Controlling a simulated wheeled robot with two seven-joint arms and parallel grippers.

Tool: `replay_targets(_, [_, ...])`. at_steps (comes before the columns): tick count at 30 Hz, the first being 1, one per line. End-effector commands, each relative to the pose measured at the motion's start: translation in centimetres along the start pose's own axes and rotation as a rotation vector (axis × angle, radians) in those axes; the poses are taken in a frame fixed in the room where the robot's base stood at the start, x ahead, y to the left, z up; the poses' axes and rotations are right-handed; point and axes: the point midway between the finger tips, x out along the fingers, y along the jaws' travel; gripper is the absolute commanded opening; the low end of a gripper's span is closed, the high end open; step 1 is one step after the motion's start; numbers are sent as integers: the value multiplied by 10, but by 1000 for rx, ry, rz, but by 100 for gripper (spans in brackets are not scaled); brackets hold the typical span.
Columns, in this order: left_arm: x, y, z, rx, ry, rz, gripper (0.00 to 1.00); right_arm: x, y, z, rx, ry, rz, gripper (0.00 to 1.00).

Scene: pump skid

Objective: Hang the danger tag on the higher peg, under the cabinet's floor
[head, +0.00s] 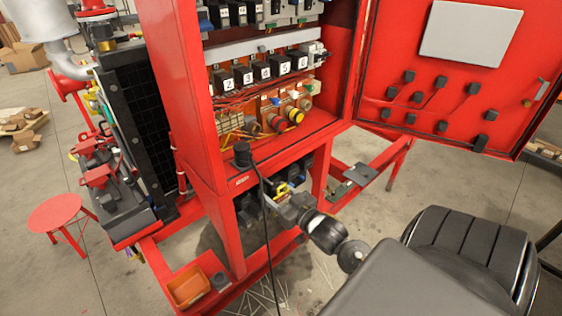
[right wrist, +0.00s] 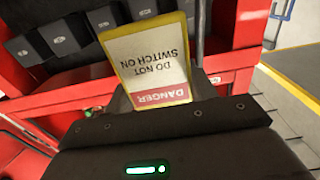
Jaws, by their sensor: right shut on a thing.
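The danger tag (right wrist: 155,62) is a white plate with a yellow edge, a red DANGER band and the words DO NOT SWITCH ON, upside down in the right wrist view. My right gripper (head: 284,196) is shut on it, in front of the opening below the red cabinet's floor (head: 316,127). In the head view only a small yellow bit of the tag (head: 282,188) shows at the fingers. I cannot make out the pegs in either view. My left gripper is not in view.
A black plug (head: 242,154) with a hanging cable is at the cabinet's front edge, left of my right gripper. The cabinet door (head: 430,90) stands open at the right. An orange bin (head: 188,287) sits low at the left. Dark labelled boxes (right wrist: 62,38) are behind the tag.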

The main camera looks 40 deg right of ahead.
Motion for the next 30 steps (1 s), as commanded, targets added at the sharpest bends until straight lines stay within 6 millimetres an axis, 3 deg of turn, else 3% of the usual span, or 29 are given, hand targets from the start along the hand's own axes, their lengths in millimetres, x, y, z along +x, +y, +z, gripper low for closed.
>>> replay_targets(21, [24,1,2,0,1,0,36,46,0,4,0,3,0,33])
replay_targets(30, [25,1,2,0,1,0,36,58,0,10,0,1,0,33])
